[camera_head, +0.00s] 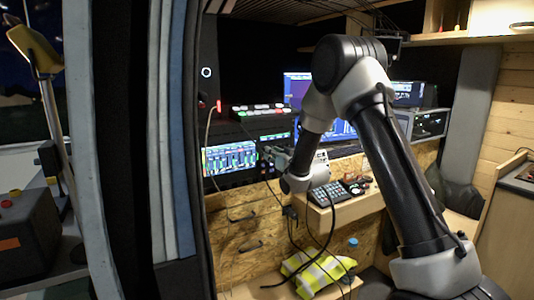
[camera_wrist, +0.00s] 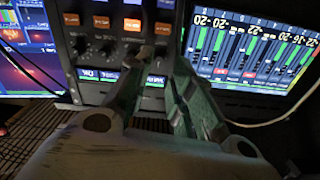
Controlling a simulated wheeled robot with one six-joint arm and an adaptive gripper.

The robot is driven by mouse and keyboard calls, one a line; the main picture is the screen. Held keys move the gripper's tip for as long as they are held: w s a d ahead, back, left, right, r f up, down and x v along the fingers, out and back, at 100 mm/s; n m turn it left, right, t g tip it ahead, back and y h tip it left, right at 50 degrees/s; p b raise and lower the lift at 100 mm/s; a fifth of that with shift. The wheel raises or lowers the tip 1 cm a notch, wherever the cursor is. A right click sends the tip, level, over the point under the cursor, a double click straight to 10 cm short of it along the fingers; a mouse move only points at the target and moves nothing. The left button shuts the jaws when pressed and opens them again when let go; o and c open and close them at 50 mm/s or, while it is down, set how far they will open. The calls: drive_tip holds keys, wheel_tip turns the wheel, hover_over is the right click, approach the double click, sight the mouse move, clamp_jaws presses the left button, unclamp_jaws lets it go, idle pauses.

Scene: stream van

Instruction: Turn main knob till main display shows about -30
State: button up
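In the wrist view a dark panel carries a row of black knobs (camera_wrist: 107,47), seen upside down. The knob at the row's right end (camera_wrist: 160,54) shows near and between my fingertips; contact cannot be told. Which knob is the main one is not readable. My gripper (camera_wrist: 163,60) has its two green-grey fingers apart. The display (camera_wrist: 250,50) shows green level bars with upside-down numbers; several read about -20, and others near the right edge look like -16 and -32. The display also shows in the head view (camera_head: 230,158), left of my gripper (camera_head: 272,155).
Another screen (camera_wrist: 28,50) is at the left. A cable (camera_wrist: 285,112) crosses below the display. In the head view, a black keypad (camera_head: 326,194) lies on the wooden desk (camera_head: 350,209) beneath my arm.

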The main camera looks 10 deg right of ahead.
drive_tip(key=shift+x, duration=2.2)
clamp_jaws()
drive_tip(key=shift+n, duration=0.3)
drive_tip(key=shift+d+n, duration=0.1)
drive_tip(key=shift+n, duration=2.6)
unclamp_jaws()
